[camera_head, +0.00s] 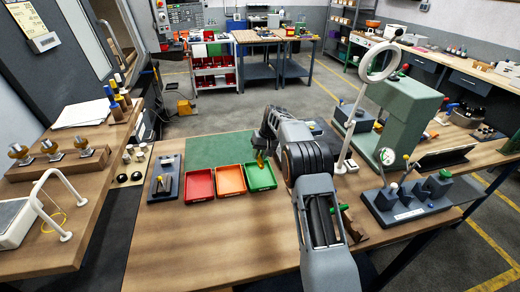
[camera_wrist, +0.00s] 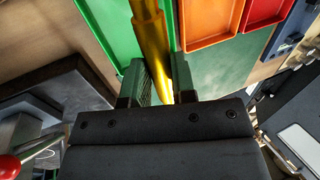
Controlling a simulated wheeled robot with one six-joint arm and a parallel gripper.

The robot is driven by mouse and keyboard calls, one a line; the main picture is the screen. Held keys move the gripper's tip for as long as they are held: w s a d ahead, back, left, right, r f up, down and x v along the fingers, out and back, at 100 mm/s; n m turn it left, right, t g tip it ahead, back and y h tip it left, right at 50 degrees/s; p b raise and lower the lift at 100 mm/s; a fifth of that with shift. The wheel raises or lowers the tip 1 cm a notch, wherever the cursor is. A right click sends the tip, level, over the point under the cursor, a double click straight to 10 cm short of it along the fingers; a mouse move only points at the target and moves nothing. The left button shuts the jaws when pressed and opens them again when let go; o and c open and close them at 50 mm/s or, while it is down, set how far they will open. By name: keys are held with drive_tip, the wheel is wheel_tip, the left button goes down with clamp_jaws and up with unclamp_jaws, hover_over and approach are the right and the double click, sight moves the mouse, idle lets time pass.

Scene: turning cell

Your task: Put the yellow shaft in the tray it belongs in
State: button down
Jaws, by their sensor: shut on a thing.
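The yellow shaft (camera_wrist: 150,35) is between the two fingers of my gripper (camera_wrist: 158,85), which is shut on it. In the head view the shaft (camera_head: 261,159) hangs roughly upright at the far side of the green tray (camera_head: 262,189). I cannot tell whether its lower end touches the tray. The orange tray (camera_head: 231,192) and the red tray (camera_head: 199,197) stand in a row to the left of the green one. In the wrist view the green tray (camera_wrist: 98,22) lies under the shaft, with the orange tray (camera_wrist: 208,43) beside it. My arm hides part of the table.
A green mat (camera_head: 219,149) lies behind the trays. A dark block with parts (camera_head: 165,178) stands left of the red tray. A white ring lamp (camera_head: 346,135), a green press-like machine (camera_head: 402,110) and a blue-grey fixture (camera_head: 405,208) stand to the right.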

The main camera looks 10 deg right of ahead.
sight(259, 177)
drive_tip(key=shift+d+f+b, duration=0.15)
drive_tip(key=shift+f+b, duration=1.4)
drive_tip(key=shift+f, duration=0.8)
drive_tip(key=shift+d+f+b, duration=0.15)
drive_tip(key=shift+f+b, duration=1.35)
drive_tip(key=shift+f, duration=0.8)
drive_tip(key=c, duration=0.9)
unclamp_jaws()
drive_tip(key=shift+o, duration=0.2)
drive_tip(key=v, duration=1.3)
drive_tip(key=shift+s+r, duration=0.15)
drive_tip(key=shift+r, duration=0.2)
drive_tip(key=shift+d, duration=0.15)
